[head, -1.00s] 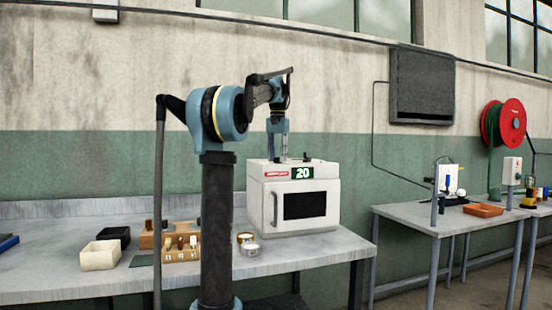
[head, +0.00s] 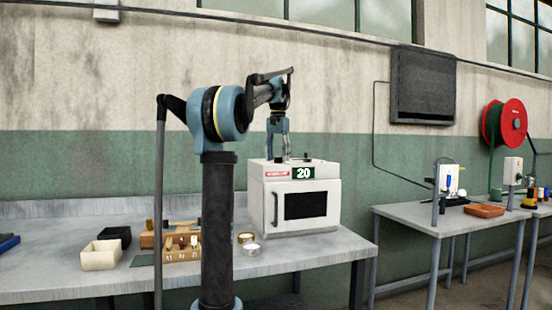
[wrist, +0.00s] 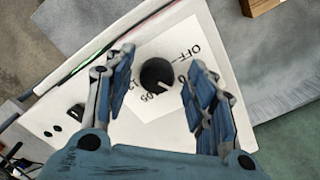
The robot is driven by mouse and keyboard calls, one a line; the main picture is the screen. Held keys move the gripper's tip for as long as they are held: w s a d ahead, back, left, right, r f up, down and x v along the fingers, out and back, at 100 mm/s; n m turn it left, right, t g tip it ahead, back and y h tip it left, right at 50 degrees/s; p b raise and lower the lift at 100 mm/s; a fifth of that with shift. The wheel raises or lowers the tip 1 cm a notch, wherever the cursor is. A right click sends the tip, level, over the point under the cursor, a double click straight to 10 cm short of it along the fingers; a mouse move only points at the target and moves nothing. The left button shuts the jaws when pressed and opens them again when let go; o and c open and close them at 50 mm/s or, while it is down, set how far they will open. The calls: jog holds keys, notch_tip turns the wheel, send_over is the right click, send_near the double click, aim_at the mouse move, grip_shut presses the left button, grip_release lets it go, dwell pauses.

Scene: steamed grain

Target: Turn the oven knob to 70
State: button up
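The white oven (head: 262,200) stands on the workbench, with a dark door window and a small display reading 20 (head: 303,173). The black round oven knob (wrist: 157,75) sits on a white dial plate on the oven's top in the wrist view. "OFF" and part of some numbers show on the plate; other markings are hidden by the fingers. My gripper (wrist: 160,88) is open above the oven's top, with one finger on each side of the knob and visible gaps between. In the head view my gripper (head: 278,158) points down over the oven top.
The workbench (head: 80,282) also holds a cream bin (head: 101,255), a black bin (head: 116,236), wooden blocks with pegs (head: 182,254) and small round tins (head: 250,249) left of the oven. A second table (head: 415,213) stands to the right, beyond a gap.

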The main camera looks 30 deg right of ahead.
notch_tip(320, 180, up, 12)
dwell(0.8)
notch_tip(320, 180, up, 5)
jog(key=shift+m, duration=0.4)
jog(key=shift+d+f, duration=0.1)
jog(key=shift+f, duration=8.55)
jog(key=shift+c, duration=0.6)
jog(key=c, duration=1)
